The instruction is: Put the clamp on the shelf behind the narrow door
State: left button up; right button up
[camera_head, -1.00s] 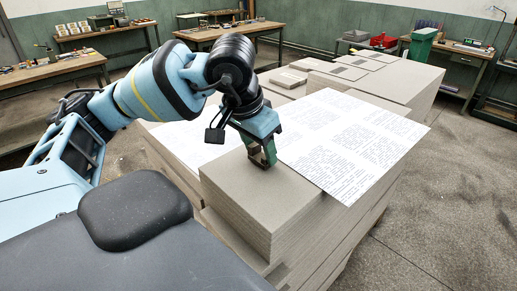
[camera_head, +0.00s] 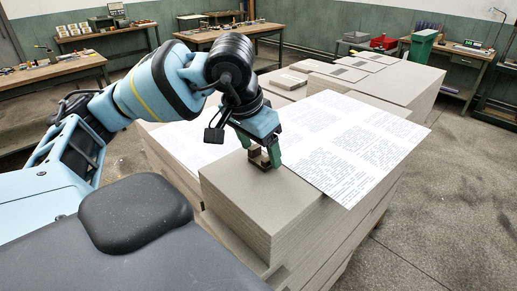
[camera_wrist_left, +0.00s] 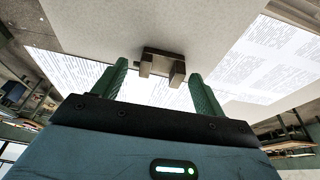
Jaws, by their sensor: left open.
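The clamp (camera_head: 256,159) appears to be the small brown U-shaped piece on top of the front greyboard stack (camera_head: 250,200). In the left wrist view the clamp (camera_wrist_left: 161,60) lies between the green fingertips, with a gap on each side. My left gripper (camera_head: 262,157) is open and points down over the stack, its fingers on either side of the clamp. The fingers partly hide the clamp in the head view. My right gripper is not in view. No narrow door or shelf behind one can be made out.
Printed sheets (camera_head: 345,140) lie on the stacks beside the gripper. More greyboard stacks (camera_head: 385,85) stand behind. Workbenches (camera_head: 50,72) line the walls, and a green bin (camera_head: 421,47) stands at the back right. The floor at the right is clear.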

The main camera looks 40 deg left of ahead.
pick_arm(q)
jog(key=v, duration=1.1)
jog(key=shift+r, duration=0.3)
